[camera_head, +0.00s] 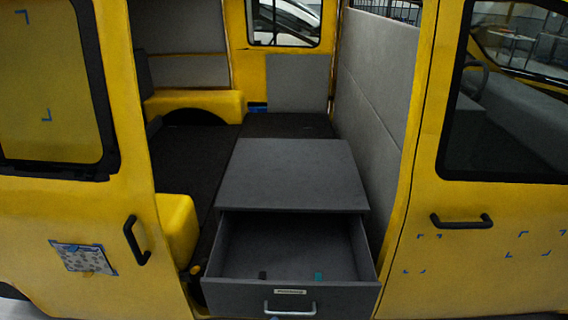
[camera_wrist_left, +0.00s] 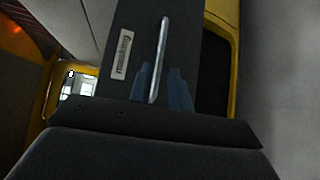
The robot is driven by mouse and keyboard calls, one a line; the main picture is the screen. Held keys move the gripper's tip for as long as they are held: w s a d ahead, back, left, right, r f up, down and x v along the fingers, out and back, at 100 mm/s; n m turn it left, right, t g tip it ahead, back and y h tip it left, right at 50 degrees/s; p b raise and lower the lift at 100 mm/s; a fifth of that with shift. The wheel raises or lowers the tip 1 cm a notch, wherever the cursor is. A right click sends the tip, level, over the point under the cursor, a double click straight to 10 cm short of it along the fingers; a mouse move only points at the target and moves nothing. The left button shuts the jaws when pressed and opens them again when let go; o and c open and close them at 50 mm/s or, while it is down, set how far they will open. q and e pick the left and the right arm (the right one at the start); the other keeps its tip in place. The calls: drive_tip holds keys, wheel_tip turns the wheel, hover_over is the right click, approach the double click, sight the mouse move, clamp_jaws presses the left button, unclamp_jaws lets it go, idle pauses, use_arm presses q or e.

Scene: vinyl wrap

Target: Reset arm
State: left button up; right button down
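My left gripper (camera_wrist_left: 161,72) shows in the left wrist view as two bluish fingers that stand apart, so it is open. The silver drawer handle (camera_wrist_left: 160,55) appears between the fingers in that picture, with no clear sign of contact. In the head view neither of my arms shows. There, a grey drawer (camera_head: 235,250) is pulled out of a dark grey cabinet (camera_head: 290,175) in the doorway of a yellow van. Its front has a silver handle (camera_head: 290,308) and a pale label (camera_head: 290,291). My right gripper is in no view.
The yellow van side (camera_head: 505,270) with a black door handle (camera_head: 462,221) stands right of the opening. Another black handle (camera_head: 137,240) is on the left door. A small dark piece (camera_head: 262,275) and a teal piece (camera_head: 319,276) are inside the drawer near its front.

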use_arm(q)
drive_tip(key=shift+m, duration=0.3)
drive_tip(key=s+a+f+m+g+y, duration=0.2)
drive_tip(key=a+f+m+g+y, duration=0.35)
drive_tip(key=f, duration=0.55)
drive_tip(key=s+a+f+m+g+y, duration=0.2)
drive_tip(key=a+f+m+y, duration=0.3)
drive_tip(key=f+m, duration=0.5)
drive_tip(key=s+a+f+n+g+y, duration=0.1)
drive_tip(key=s+a+f+n, duration=0.1)
drive_tip(key=s+a+f, duration=0.45)
drive_tip(key=s+d+f+n+g, duration=0.1)
drive_tip(key=s+d+f, duration=0.4)
drive_tip(key=s, duration=0.4)
drive_tip(key=shift+s+d, duration=0.2)
drive_tip(key=shift+s, duration=0.15)
drive_tip(key=shift+f+n+g+h, duration=0.1)
drive_tip(key=shift+n+g+h, duration=0.15)
idle(3.4)
